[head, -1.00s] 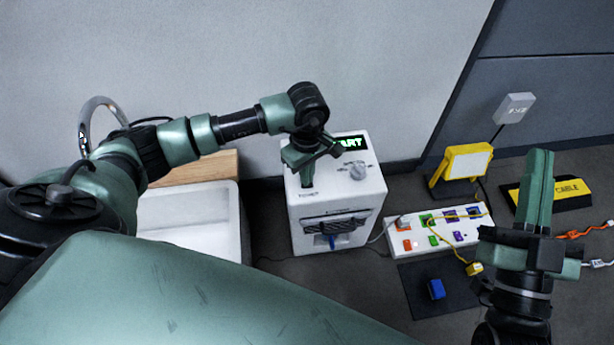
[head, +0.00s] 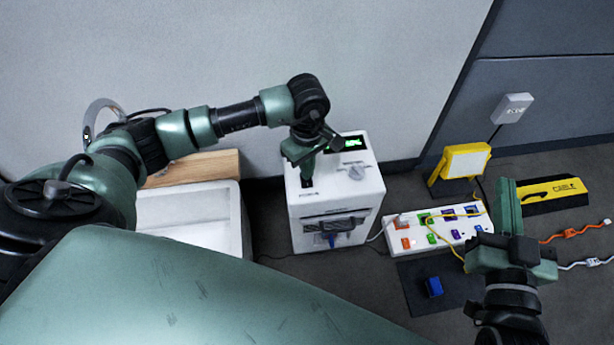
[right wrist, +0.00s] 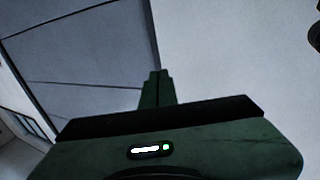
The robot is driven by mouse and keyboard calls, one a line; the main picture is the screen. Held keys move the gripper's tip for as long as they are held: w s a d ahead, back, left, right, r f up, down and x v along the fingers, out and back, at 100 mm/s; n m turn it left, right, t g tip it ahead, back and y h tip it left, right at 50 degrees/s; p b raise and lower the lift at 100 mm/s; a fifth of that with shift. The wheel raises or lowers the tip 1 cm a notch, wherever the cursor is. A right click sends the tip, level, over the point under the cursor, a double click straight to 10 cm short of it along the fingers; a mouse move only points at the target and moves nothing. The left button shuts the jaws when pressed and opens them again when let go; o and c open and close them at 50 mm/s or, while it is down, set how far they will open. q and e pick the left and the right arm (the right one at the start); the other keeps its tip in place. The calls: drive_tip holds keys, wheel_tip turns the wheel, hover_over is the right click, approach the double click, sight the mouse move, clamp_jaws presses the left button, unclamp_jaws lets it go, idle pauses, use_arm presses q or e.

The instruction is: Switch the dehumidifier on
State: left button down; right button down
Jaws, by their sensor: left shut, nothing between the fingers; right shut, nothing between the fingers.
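The dehumidifier (head: 334,198) is a white box on the floor in the middle of the head view. Its top has a grey knob (head: 356,172) and a dark display (head: 352,143) with green lit text, partly covered by my arm. My left gripper (head: 306,182) is shut and points down at the left part of the dehumidifier's top; whether it touches cannot be told. My right gripper (head: 508,185) is shut and empty, pointing up, to the right of the power strip. It also shows in the right wrist view (right wrist: 158,75).
A white power strip (head: 404,245) with coloured switches and plugs lies right of the dehumidifier. A blue block (head: 434,287) lies on a dark mat (head: 412,300). A yellow lamp (head: 436,172), a yellow cable cover (head: 550,205) and loose cables lie further right. A white basin (head: 185,213) stands left.

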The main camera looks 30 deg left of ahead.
sight(307, 184)
use_arm(q)
drive_tip(key=shift+r+p, duration=0.3)
drive_tip(key=shift+r, duration=0.2)
drive_tip(key=shift+r+p, duration=0.3)
drive_tip(key=shift+r, duration=0.15)
drive_tip(key=shift+r+p, duration=0.45)
drive_tip(key=shift+r, duration=0.3)
use_arm(e)
drive_tip(key=s+d+f+g+h, duration=0.2)
drive_tip(key=f+g, duration=0.3)
drive_tip(key=f, duration=0.5)
drive_tip(key=shift+s+d+g, duration=0.15)
drive_tip(key=shift+s+g, duration=0.25)
drive_tip(key=shift+s, duration=0.2)
use_arm(q)
drive_tip(key=shift+s+f, duration=0.1)
use_arm(e)
drive_tip(key=shift+s, duration=0.1)
